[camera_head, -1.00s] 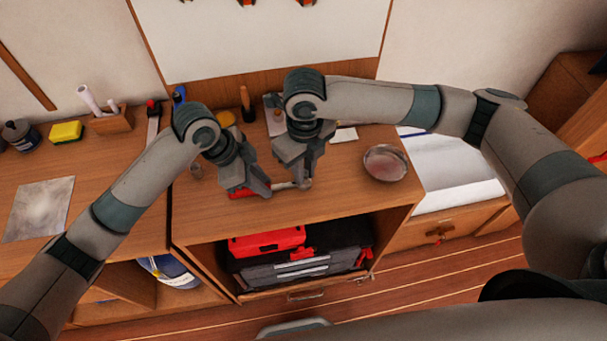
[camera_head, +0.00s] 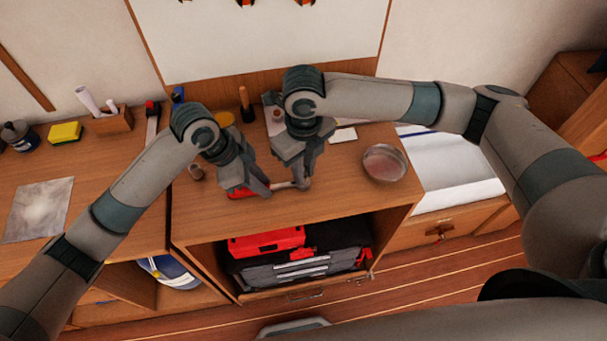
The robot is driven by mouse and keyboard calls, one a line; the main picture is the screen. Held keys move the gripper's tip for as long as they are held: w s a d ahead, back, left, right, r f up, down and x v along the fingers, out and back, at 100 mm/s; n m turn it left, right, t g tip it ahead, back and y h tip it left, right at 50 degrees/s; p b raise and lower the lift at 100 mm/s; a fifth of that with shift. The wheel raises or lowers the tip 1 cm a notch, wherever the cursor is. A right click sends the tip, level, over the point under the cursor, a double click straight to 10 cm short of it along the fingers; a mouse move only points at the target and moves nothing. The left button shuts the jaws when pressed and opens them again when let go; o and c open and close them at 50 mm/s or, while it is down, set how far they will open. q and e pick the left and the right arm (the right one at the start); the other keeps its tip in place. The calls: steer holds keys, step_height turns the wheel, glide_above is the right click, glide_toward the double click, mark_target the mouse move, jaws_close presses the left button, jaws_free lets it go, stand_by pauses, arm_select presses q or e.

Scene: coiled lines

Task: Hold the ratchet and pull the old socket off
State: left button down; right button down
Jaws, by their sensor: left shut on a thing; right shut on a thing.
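The ratchet (camera_head: 282,186) lies low over the wooden worktop, with a red handle part at its left and a metal shaft running right. My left gripper (camera_head: 257,193) is shut on the ratchet at its red handle. My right gripper (camera_head: 301,184) is shut at the ratchet's right end, where the socket would sit. The fingers hide that end, so I cannot make out the socket itself or whether it is apart from the ratchet. A small dark cylinder (camera_head: 196,172) stands on the worktop left of my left gripper.
A round shallow dish (camera_head: 384,163) stands right of my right gripper. A white card (camera_head: 343,135) lies behind. A yellow sponge (camera_head: 65,132) and a wooden holder (camera_head: 111,121) are at the left. A red and grey toolbox (camera_head: 290,262) sits in the shelf below. The worktop's front is clear.

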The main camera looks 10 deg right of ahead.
steer(key=shift+r, duration=0.8)
steer(key=shift+r, duration=1.65)
arm_select(q)
steer(key=c, duration=1.5)
jaws_free()
steer(key=shift+r, duration=0.1)
steer(key=v, duration=1.2)
steer(key=shift+s, duration=0.1)
arm_select(e)
steer(key=shift+s+f, duration=0.1)
